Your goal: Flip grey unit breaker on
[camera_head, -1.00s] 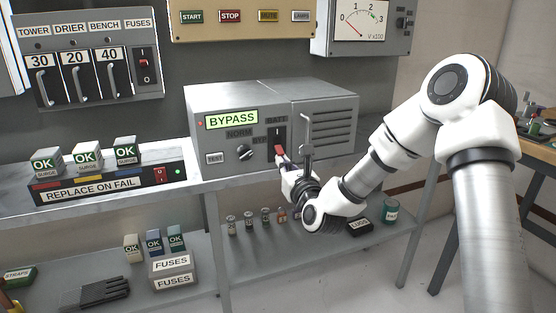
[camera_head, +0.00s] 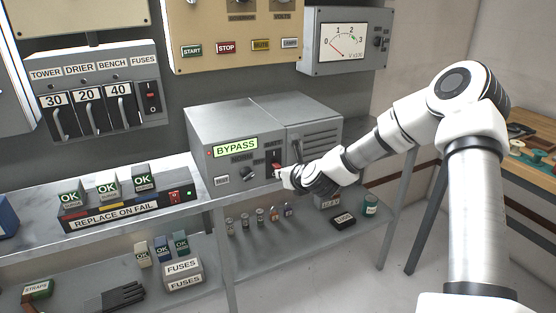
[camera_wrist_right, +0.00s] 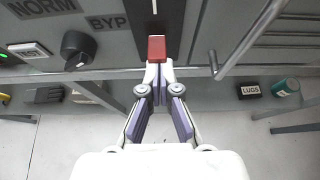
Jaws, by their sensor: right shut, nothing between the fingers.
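The grey unit (camera_head: 225,122) stands on the shelf with a lit green BYPASS display (camera_head: 236,147). Its breaker is a red handle (camera_head: 277,168) in a black upright slot on the front face. In the right wrist view the red handle (camera_wrist_right: 156,48) sits at the low end of the slot, with the dark slot above it. My right gripper (camera_head: 283,174) is shut and empty. Its fingertips (camera_wrist_right: 158,68) are right at the lower edge of the handle; I cannot tell whether they touch. My left gripper is not in view.
A round black selector knob (camera_wrist_right: 78,48) is left of the breaker, by the NORM and BYP labels. A metal bar (camera_wrist_right: 243,38) stands close on the right. The REPLACE ON FAIL strip (camera_head: 118,217) lies on the shelf at left.

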